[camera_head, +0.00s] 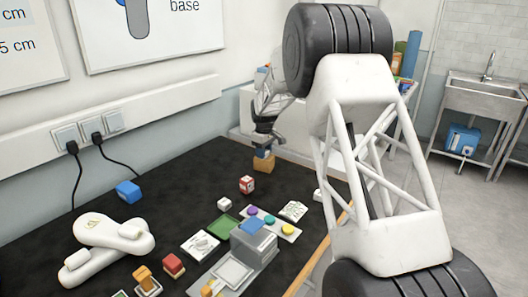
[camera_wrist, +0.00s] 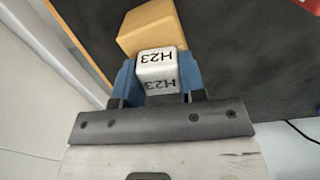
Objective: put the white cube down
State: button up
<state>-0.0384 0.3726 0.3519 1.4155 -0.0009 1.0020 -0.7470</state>
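My gripper (camera_wrist: 157,85) has its two blue fingers closed on the sides of a white cube marked H23 (camera_wrist: 158,62). A plain orange-tan block (camera_wrist: 152,25) is just beyond the cube in the wrist view. In the head view, my gripper (camera_head: 263,150) points down near the table's back right edge, with the orange-tan block (camera_head: 264,162) right below it. The held cube is not clearly visible there. I cannot tell whether the cube touches the block.
The black table (camera_head: 190,172) holds a red-and-white can (camera_head: 247,185), a small white cube-like piece (camera_head: 224,204), a blue block (camera_head: 128,192) and a rounded white device (camera_head: 105,240). Several coloured pads and tiles lie at the front. Black table is clear left of the can.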

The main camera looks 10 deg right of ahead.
jog(key=o, duration=0.4)
jog(key=shift+r, duration=0.1)
notch_tip(320, 180, up, 12)
jog(key=shift+r, duration=0.1)
dwell(0.6)
jog(key=shift+s, duration=0.1)
dwell(0.7)
